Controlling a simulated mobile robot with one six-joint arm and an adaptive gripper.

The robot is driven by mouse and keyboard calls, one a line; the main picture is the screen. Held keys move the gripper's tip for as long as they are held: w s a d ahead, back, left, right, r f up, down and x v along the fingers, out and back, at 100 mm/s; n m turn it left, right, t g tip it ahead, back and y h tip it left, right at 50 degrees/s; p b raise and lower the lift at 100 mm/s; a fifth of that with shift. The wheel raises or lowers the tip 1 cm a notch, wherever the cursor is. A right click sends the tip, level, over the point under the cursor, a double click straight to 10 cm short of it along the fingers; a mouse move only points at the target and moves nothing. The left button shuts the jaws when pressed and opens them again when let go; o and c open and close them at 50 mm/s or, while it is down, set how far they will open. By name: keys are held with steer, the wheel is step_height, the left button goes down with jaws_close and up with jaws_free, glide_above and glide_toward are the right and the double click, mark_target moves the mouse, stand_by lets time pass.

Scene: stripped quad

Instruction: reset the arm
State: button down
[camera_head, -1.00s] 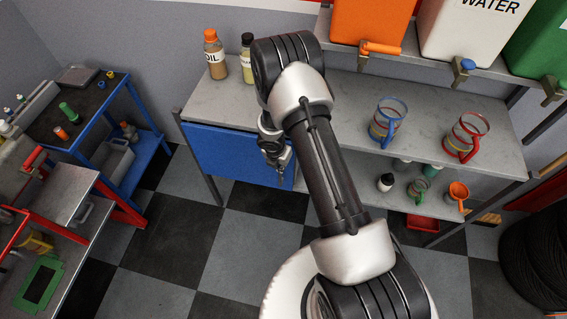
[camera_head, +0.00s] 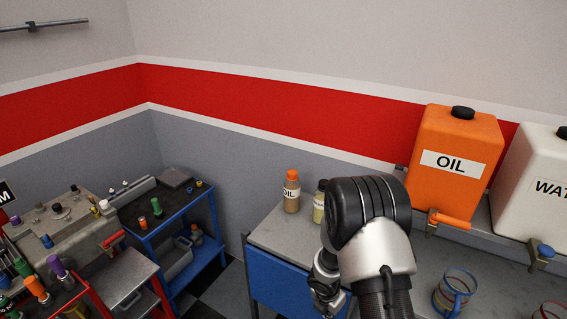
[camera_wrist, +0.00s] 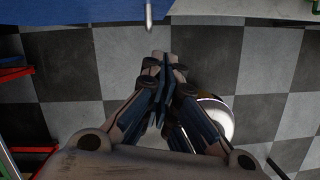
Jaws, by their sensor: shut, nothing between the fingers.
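My gripper (camera_wrist: 162,75) shows in the wrist view with its fingers together and nothing between them. It hangs over the grey and black checkered floor (camera_wrist: 210,50). In the head view my folded arm is at the lower middle right, and the gripper is at the bottom edge, partly cut off, in front of the blue-fronted workbench (camera_head: 275,287). A blue panel (camera_wrist: 60,25) and a pale handle-like bar lie at the top of the wrist view, ahead of the fingertips and apart from them.
An oil bottle (camera_head: 291,192) and a yellowish bottle (camera_head: 318,207) stand on the bench. An orange OIL tank (camera_head: 455,185) and a white water tank (camera_head: 530,195) stand on a shelf at right. A blue-framed cart (camera_head: 212,222) and a red-framed cart (camera_head: 165,295) are at left.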

steer(key=s+d+r+m+t+h, duration=0.1)
steer(key=s+r+m, duration=0.2)
steer(key=r+m, duration=0.7)
steer(key=s+d+r+m+t, duration=0.1)
steer(key=s+d+r+m, duration=0.15)
steer(key=r, duration=1.35)
steer(key=s+a+r+m+y, duration=0.1)
steer(key=s+a+r+m, duration=0.1)
steer(key=s, duration=0.4)
steer(key=s+a+r+m+y+b, duration=0.1)
steer(key=s+a+r+m, duration=0.1)
steer(key=s+r+m, duration=0.3)
steer(key=s+a+r+m+y, duration=0.1)
steer(key=s+a+r+m, duration=0.2)
steer(key=s+m, duration=0.4)
steer(key=shift+s+r+t+b, duration=0.35)
steer(key=shift+s+t+b, duration=0.05)
steer(key=shift+s, duration=0.85)
